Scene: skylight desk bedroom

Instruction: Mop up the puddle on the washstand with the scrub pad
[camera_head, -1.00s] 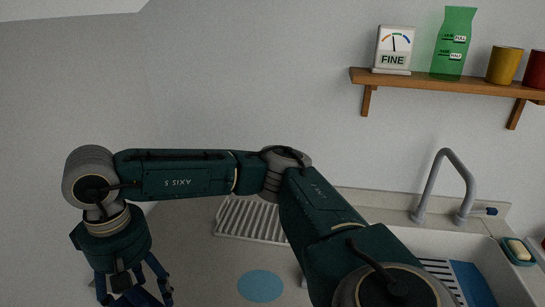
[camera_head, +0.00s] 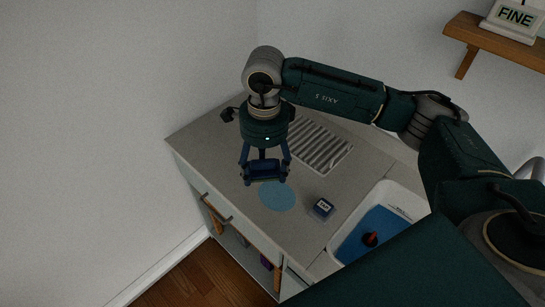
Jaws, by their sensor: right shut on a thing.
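The puddle (camera_head: 278,196) is a flat, light-blue round patch on the grey washstand top (camera_head: 210,138). My right gripper (camera_head: 265,176) points down just behind and left of the puddle, close to its far edge. Its blue fingers are shut on a dark blue thing between them, which I take to be the scrub pad (camera_head: 266,170). The pad is largely covered by the fingers and similar in colour. I cannot tell whether it touches the top. My left gripper is not in view.
A ribbed drainer (camera_head: 322,148) lies behind the puddle. A small dark-faced device (camera_head: 322,208) stands right of it. The sink (camera_head: 408,197) holds a blue panel and a red knob-like thing. A wooden shelf (camera_head: 490,40) is at upper right. The top's left edge is free.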

